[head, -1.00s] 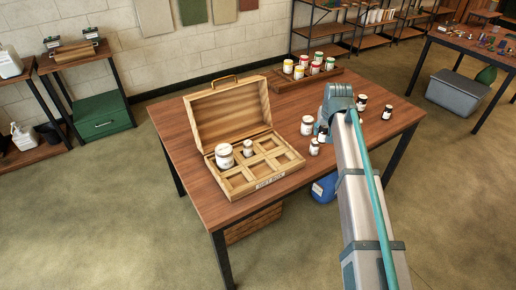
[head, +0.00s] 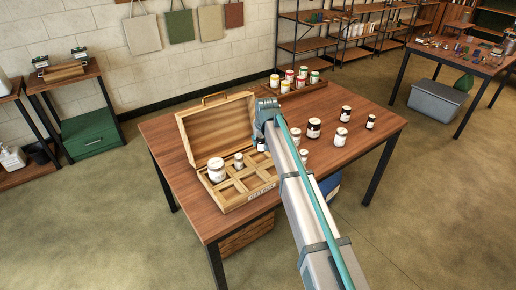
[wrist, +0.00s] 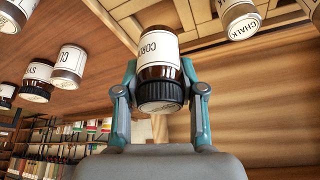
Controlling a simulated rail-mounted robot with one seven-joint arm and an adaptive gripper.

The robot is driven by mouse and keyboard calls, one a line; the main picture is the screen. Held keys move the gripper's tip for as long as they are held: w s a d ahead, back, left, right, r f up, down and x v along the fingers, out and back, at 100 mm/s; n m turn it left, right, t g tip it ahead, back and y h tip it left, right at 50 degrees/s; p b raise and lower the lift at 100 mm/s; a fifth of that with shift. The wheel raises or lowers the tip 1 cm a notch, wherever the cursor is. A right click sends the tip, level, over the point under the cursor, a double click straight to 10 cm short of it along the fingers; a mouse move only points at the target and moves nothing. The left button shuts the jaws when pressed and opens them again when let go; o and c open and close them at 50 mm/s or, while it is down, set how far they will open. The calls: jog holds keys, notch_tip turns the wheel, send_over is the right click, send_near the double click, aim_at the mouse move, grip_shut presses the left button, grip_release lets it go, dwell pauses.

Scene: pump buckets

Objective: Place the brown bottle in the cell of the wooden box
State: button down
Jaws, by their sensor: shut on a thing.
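The brown bottle (wrist: 158,48), with a black cap and a white label, is held between the two fingers of my gripper (wrist: 160,75). In the head view my gripper (head: 265,128) is at the back right of the open wooden box (head: 232,203), and the bottle (head: 261,144) shows just below it. The bottle appears to be over or beside the back right cell; its base is hidden, so I cannot tell its height. A large white jar (head: 216,170) and a smaller jar (head: 239,160) stand in cells at the left. The rightmost cells in front look empty.
The raised lid (head: 220,132) stands behind the cells, close to my gripper. Several dark bottles and white-labelled jars (head: 341,137) stand right of the box. A wooden tray of colourful jars (head: 290,85) is at the back. The table's front right is clear.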

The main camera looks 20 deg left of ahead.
jog(key=w+f, duration=0.1)
jog(key=w+a+f+p, duration=0.1)
jog(key=f, duration=0.1)
jog(key=w+a+f, duration=0.1)
jog(key=f, duration=0.1)
jog(key=shift+w, duration=0.25)
jog(key=shift+w+a+f+p, duration=0.15)
jog(key=shift+f+p, duration=0.9)
jog(key=shift+f, duration=0.75)
jog(key=shift+f, duration=0.1)
jog(key=c, duration=0.7)
grip_release()
jog(key=shift+f, duration=0.1)
jog(key=b+v, duration=0.3)
jog(key=v, duration=0.9)
jog(key=shift+r, duration=0.25)
